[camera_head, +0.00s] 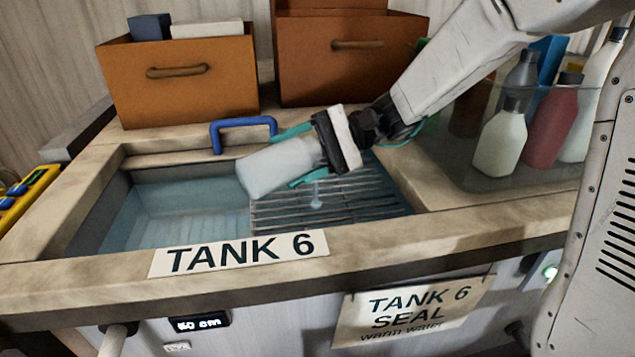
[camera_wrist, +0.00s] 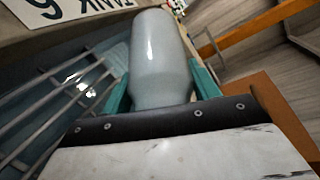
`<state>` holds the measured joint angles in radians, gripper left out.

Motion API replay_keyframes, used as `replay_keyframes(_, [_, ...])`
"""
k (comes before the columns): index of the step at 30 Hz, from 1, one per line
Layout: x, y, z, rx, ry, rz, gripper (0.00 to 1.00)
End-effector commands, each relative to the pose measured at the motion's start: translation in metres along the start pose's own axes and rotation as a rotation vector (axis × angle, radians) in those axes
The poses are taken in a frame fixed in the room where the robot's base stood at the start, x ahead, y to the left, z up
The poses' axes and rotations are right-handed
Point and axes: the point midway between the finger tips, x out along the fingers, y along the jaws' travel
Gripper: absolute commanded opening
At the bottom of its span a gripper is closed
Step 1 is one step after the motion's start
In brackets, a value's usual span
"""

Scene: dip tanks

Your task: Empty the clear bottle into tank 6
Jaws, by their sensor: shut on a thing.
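My gripper (camera_head: 290,158) is shut on a pale, translucent grey bottle (camera_head: 268,170), one teal finger on each side. The bottle is tilted well over, its far end pointing left and slightly down, above tank 6 (camera_head: 130,253). In the wrist view the bottle (camera_wrist: 158,55) sits between the fingers of my gripper (camera_wrist: 160,85). I cannot make out its mouth or its contents. The tank has bluish water at left and a barred metal rack at right. A small pale drop-shaped spot shows over the rack, below my gripper. The sign (camera_head: 240,254) reads "TANK 6".
A blue arched handle (camera_head: 243,124) stands at the tank's back edge. Two brown drawer-like boxes (camera_head: 180,95) (camera_head: 345,75) stand behind. Several other bottles (camera_head: 501,140) stand in a clear tray at right. A yellow panel (camera_head: 25,200) is at far left.

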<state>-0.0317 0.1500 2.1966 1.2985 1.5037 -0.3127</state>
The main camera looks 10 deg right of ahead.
Motion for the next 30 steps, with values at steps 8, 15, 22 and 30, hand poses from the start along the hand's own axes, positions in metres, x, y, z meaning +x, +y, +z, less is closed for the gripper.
replay_keyframes(8, [-0.0021,-0.0010,0.0003,0.012,-0.019,-0.030,0.23])
replay_keyframes(15, [-0.0029,-0.0023,0.0007,0.023,-0.035,-0.057,0.23])
replay_keyframes(22, [-0.0039,-0.0031,0.0008,0.034,-0.051,-0.081,0.23])
replay_keyframes(30, [-0.0052,-0.0043,0.0009,0.046,-0.069,-0.110,0.23])
